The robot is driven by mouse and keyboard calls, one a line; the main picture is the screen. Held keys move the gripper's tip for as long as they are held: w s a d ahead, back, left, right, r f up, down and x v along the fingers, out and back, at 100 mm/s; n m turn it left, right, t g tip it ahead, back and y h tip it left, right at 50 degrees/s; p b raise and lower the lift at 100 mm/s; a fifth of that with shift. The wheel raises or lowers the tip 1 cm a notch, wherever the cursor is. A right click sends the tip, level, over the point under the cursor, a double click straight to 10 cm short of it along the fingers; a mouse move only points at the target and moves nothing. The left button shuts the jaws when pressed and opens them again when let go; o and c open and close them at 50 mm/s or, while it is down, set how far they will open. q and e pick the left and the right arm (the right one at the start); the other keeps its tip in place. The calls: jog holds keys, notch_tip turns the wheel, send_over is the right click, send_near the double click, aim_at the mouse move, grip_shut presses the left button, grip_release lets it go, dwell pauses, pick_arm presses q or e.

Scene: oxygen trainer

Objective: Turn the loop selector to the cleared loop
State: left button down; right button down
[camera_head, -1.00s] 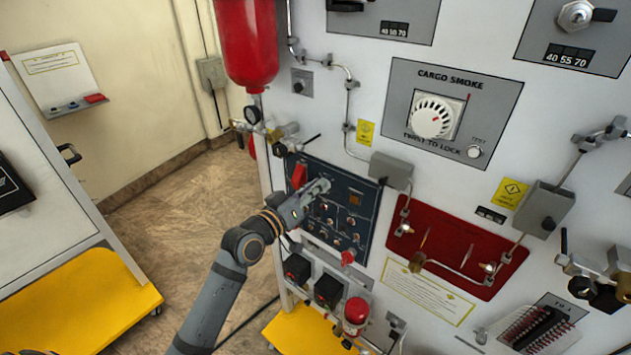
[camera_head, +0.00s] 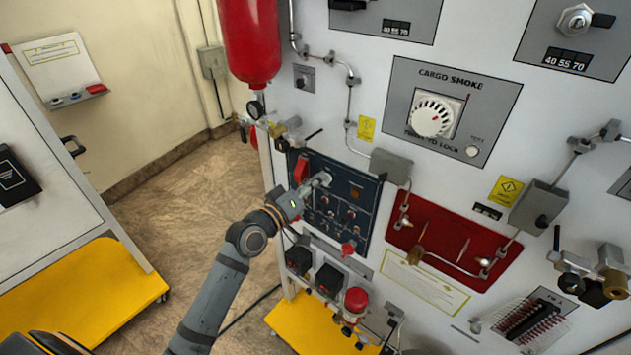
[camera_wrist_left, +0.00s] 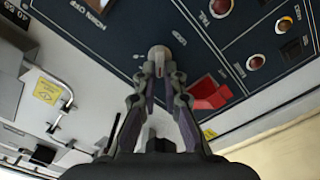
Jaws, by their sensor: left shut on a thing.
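A dark blue control panel (camera_head: 349,215) with several small knobs and lamps is set in the white wall, low and centre in the head view. My left gripper (camera_head: 321,181) reaches its upper left part. In the left wrist view, my left gripper's fingertips (camera_wrist_left: 160,72) are closed around a small pale selector knob (camera_wrist_left: 158,53) on the same dark panel (camera_wrist_left: 110,45). The fingers hide the knob's sides, and I cannot tell which loop it points to. A red guard (camera_wrist_left: 208,93) sits beside the fingers. My right gripper is not in view.
A red bottle (camera_head: 250,45) and brass valve fittings (camera_head: 286,127) are above and left of the panel. A red recessed panel (camera_head: 459,215) with pipes is to the right. A yellow-based cart (camera_head: 85,290) stands at left; floor between is clear.

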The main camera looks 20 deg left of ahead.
pick_arm(q)
jog(key=c, duration=1.4)
grip_release()
jog(key=shift+c, duration=0.2)
jog(key=v, duration=0.7)
jog(key=shift+s, duration=0.2)
jog(key=shift+a, duration=0.1)
